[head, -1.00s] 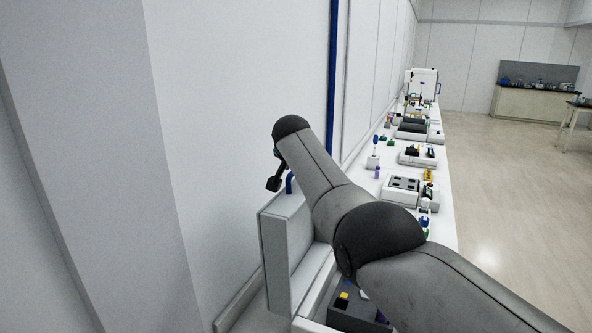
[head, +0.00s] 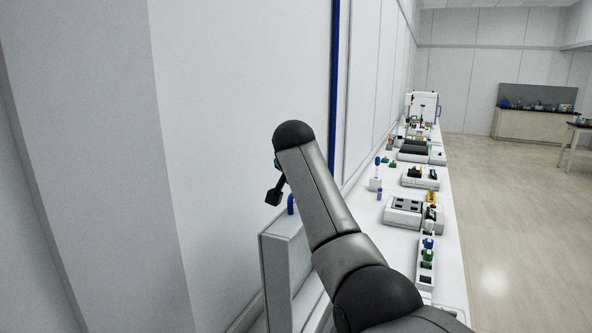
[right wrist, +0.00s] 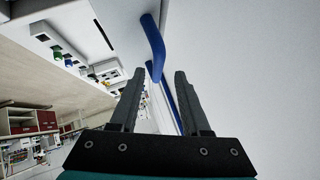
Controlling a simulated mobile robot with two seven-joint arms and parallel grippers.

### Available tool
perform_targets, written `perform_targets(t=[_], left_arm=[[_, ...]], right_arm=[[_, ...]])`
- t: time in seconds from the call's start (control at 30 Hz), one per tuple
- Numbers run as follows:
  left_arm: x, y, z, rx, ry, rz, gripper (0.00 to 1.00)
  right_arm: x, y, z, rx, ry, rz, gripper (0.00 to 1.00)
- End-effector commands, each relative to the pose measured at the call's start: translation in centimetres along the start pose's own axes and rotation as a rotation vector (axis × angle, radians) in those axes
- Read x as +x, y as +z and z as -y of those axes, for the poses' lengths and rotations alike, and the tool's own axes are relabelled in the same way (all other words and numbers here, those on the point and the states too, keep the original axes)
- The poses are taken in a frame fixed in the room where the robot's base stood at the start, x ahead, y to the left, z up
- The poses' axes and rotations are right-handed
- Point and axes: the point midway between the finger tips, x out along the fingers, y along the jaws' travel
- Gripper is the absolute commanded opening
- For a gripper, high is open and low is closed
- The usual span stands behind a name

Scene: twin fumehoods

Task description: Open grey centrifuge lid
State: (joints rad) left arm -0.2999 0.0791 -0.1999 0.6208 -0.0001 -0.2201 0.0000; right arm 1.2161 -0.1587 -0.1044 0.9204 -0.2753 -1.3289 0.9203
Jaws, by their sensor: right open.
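The centrifuge lid (head: 275,270) is a light grey panel standing upright at the lower middle of the head view. A blue handle (head: 291,205) sticks up from its top edge. In the right wrist view the blue handle (right wrist: 152,45) is a bent bar whose lower end shows near and between the fingertips. My right gripper (head: 274,197) is just left of and above the handle, partly hidden by my arm. In the right wrist view my right gripper (right wrist: 158,74) is open, with nothing clamped. The centrifuge body is mostly hidden behind my arm. My left gripper is not in view.
A long white bench (head: 448,240) with small lab devices runs away on the right. A grey block device (head: 404,212) and a rack (head: 426,265) with green and blue items stand on it. A wall (head: 240,120) is close on the left. Open floor (head: 520,220) lies right.

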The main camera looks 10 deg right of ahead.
Motion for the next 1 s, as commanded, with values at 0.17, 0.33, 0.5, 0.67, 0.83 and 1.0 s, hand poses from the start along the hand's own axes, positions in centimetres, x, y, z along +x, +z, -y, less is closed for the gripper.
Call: perform_targets(t=[0.17, 0.33, 0.5, 0.67, 0.83, 1.0], left_arm=[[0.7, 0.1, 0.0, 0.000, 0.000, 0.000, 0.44], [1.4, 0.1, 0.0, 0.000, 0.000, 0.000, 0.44], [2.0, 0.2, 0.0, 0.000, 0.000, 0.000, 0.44], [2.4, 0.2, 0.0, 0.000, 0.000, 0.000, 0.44], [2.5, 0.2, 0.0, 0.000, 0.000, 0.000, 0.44], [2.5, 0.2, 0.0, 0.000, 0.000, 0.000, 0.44]], right_arm=[[-2.2, 0.1, 0.1, 0.000, -0.004, -0.001, 0.47], [-4.7, 0.1, 0.0, 0.000, -0.005, -0.001, 0.47], [-7.5, 0.1, 0.1, 0.001, -0.006, -0.001, 0.47], [-9.5, 0.1, 0.0, 0.000, -0.005, 0.000, 0.47], [-10.6, 0.1, 0.0, -0.001, -0.002, 0.002, 0.47], [-10.7, 0.1, 0.0, -0.001, -0.001, 0.002, 0.47]])
